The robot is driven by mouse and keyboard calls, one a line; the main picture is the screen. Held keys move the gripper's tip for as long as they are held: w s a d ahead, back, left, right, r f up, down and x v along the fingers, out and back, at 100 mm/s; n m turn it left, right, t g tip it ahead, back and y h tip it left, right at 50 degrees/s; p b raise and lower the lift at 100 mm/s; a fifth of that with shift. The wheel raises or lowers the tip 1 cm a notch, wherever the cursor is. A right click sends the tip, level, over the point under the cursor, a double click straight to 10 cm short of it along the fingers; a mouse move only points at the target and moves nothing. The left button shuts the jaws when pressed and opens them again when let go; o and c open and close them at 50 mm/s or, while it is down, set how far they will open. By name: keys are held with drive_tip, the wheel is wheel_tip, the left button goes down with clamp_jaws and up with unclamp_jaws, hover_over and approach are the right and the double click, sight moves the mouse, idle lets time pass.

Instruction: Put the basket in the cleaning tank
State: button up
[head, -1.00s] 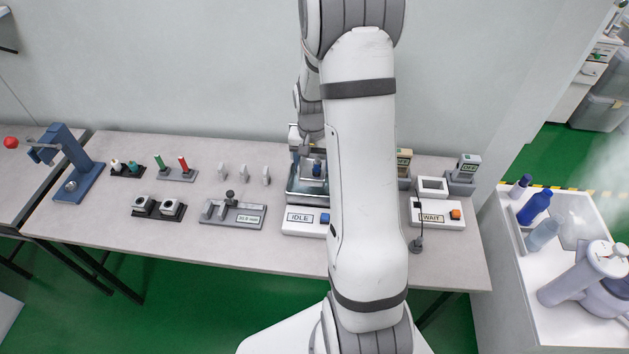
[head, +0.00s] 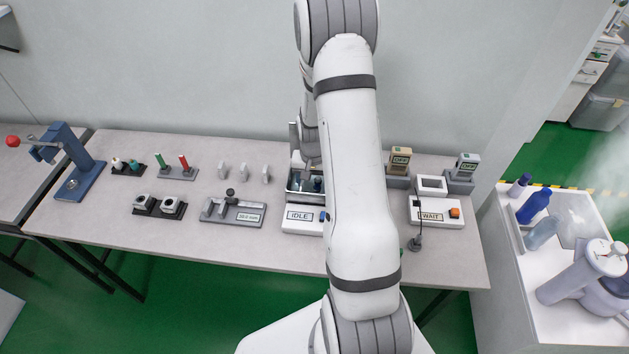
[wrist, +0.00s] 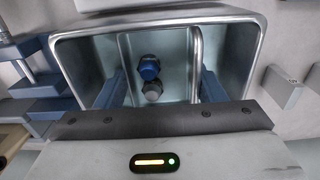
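The cleaning tank is a metal basin (wrist: 238,50) with a wide rim in the wrist view. In the head view the tank (head: 291,186) is partly hidden behind my arm. The basket (wrist: 180,48) is a narrow metal box down inside the tank, with a blue-capped part and a grey part in it. My gripper (wrist: 161,84) has its two blue fingers reaching into the tank, one against each side of the basket; it looks shut on the basket. The fingertips' contact is partly hidden.
The IDLE panel (head: 300,217) sits in front of the tank. A grey fixture (head: 232,211) and small white pieces stand to the left. The WAIT box (head: 436,211) and two OFF units stand to the right. Bare table lies along the front edge.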

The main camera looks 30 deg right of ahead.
sight(313, 190)
drive_tip(key=o, duration=0.5)
drive_tip(key=s+a+r+n, duration=0.1)
drive_tip(key=a+r, duration=0.1)
drive_tip(key=r, duration=0.7)
drive_tip(key=s+a+r, duration=0.2)
drive_tip(key=r, duration=0.7)
drive_tip(key=s+a+r+n+t, duration=0.1)
drive_tip(key=s+a+r+n, duration=0.1)
drive_tip(key=s, duration=0.3)
drive_tip(key=s+a+r+n+t, duration=0.1)
drive_tip(key=s+a+r+n, duration=0.1)
drive_tip(key=s+a+r, duration=0.2)
drive_tip(key=s+a+r+n+t, duration=0.1)
drive_tip(key=s+a+r, duration=0.3)
drive_tip(key=s, duration=0.3)
drive_tip(key=shift+s+r+n, duration=0.15)
drive_tip(key=shift+s+n, duration=0.05)
drive_tip(key=shift+n, duration=0.2)
